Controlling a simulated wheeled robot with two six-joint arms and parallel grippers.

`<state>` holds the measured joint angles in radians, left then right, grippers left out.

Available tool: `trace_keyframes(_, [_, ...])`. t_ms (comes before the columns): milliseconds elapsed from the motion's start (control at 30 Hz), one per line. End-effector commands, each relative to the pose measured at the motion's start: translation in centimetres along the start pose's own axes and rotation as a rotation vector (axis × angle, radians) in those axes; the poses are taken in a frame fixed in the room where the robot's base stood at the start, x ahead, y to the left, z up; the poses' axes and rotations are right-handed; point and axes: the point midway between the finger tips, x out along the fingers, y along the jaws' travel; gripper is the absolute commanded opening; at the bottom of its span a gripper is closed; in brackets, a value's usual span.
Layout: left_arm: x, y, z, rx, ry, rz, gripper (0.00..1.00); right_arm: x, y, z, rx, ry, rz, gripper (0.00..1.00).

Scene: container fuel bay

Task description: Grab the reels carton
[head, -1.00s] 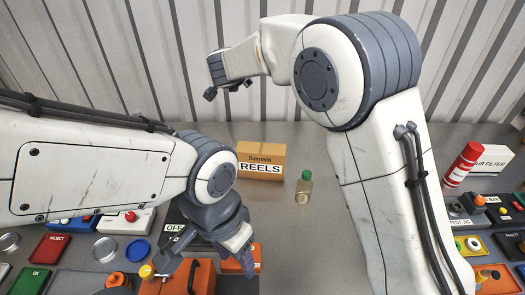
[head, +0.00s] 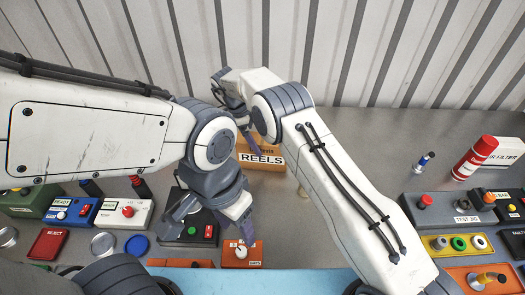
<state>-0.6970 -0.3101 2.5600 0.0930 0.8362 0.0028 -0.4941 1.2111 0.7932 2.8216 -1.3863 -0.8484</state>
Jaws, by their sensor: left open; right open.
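The reels carton (head: 262,160), a brown box with a white REELS label, stands on the grey bench near the back wall in the head view. My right gripper (head: 238,118) is open, above and just behind the carton's upper left side, with one finger close to the carton. Whether it touches cannot be told. My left gripper (head: 205,228) is open and empty, lower left of the carton, above a dark switch box and an orange box.
A small bottle (head: 303,192) is mostly hidden behind my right arm. Control boxes fill the left and right sides. The back wall is close behind the carton.

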Motion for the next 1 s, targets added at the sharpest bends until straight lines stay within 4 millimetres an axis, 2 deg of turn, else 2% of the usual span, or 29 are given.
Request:
trace_keyframes(167, [-1.0,0.1,-0.1,0.000,0.000,0.000,0.58,1.0,0.1,-0.2,-0.001,0.001,0.001,1.00])
trace_keyframes(367, [-3.4,0.2,-0.2,0.004,0.000,0.000,0.58,3.5,0.6,-0.7,-0.003,0.004,0.002,1.00])
trace_keyframes(533, [-3.9,0.3,-0.2,0.006,0.000,0.000,0.58,5.5,0.4,-0.5,-0.003,0.000,-0.003,1.00])
trace_keyframes(767, [-3.8,0.3,-0.2,0.006,0.000,0.000,0.58,5.8,0.4,-0.3,-0.003,0.000,-0.004,1.00])
trace_keyframes(800, [-3.8,0.3,-0.2,0.006,0.000,0.000,0.58,5.8,0.4,-0.3,-0.003,0.000,-0.004,0.92])
trace_keyframes(867, [-3.8,0.3,-0.2,0.006,0.000,0.000,0.58,5.7,0.4,-0.3,-0.003,0.000,-0.004,0.69])
trace_keyframes(1000, [-3.8,0.3,-0.2,0.006,0.000,0.000,0.58,5.7,0.4,-0.3,-0.003,0.000,-0.004,0.16])
